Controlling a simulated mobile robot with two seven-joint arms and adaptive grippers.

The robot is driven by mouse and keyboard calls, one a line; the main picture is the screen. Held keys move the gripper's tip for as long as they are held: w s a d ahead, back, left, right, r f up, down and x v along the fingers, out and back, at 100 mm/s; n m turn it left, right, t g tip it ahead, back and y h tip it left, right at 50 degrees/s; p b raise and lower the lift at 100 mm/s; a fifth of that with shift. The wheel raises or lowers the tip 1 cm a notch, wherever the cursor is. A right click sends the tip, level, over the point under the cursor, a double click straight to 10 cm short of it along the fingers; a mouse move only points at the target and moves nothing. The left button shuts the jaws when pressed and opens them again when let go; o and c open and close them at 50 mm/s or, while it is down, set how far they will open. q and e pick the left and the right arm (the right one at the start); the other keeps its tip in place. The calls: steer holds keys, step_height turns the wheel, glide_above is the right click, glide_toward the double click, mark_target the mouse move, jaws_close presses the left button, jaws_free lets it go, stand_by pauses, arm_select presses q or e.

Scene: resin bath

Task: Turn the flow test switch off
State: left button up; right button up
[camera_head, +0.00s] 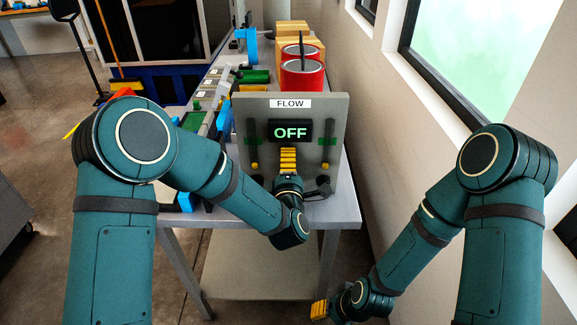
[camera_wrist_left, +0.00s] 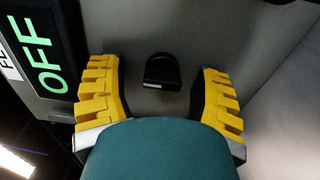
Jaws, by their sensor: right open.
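The grey flow panel (camera_head: 338,128) stands upright on the table, with a FLOW label and a display (camera_head: 290,132) reading OFF in green. The display also shows at the left of the left wrist view (camera_wrist_left: 42,45). A small black switch (camera_wrist_left: 162,72) on the panel face shows between my left fingers, apart from both. In the head view my left gripper hides it. My left gripper (camera_head: 288,158) is at the panel just below the display, its yellow fingers (camera_wrist_left: 158,90) spread with nothing held. My right gripper (camera_head: 320,310) is low, right of the table's front, open and away from the panel.
The grey table (camera_head: 340,212) carries red cans (camera_head: 302,76), wooden boxes (camera_head: 300,40) and green and blue parts behind the panel. A wall with a window (camera_head: 480,55) runs along the right. A dark cabinet (camera_head: 155,35) stands at the back left.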

arm_select(q)
steer(key=shift+s, duration=0.1)
steer(key=s, duration=1.2)
steer(key=shift+w, duration=0.1)
steer(key=s+a+f+m+g+h, duration=0.1)
steer(key=a+f+m+g, duration=0.1)
steer(key=f+m+g, duration=0.45)
steer(key=s+a+f+m+g+h, duration=0.1)
steer(key=a+f+m+g+h, duration=0.15)
steer(key=f, duration=0.75)
steer(key=s+a+f+m+g, duration=0.5)
steer(key=s+f+m+g, duration=0.2)
steer(key=s+f, duration=0.3)
steer(key=shift+s+a, duration=0.15)
steer(key=shift+s, duration=0.95)
steer(key=shift+f+h, duration=0.1)
steer(key=shift+h, duration=0.15)
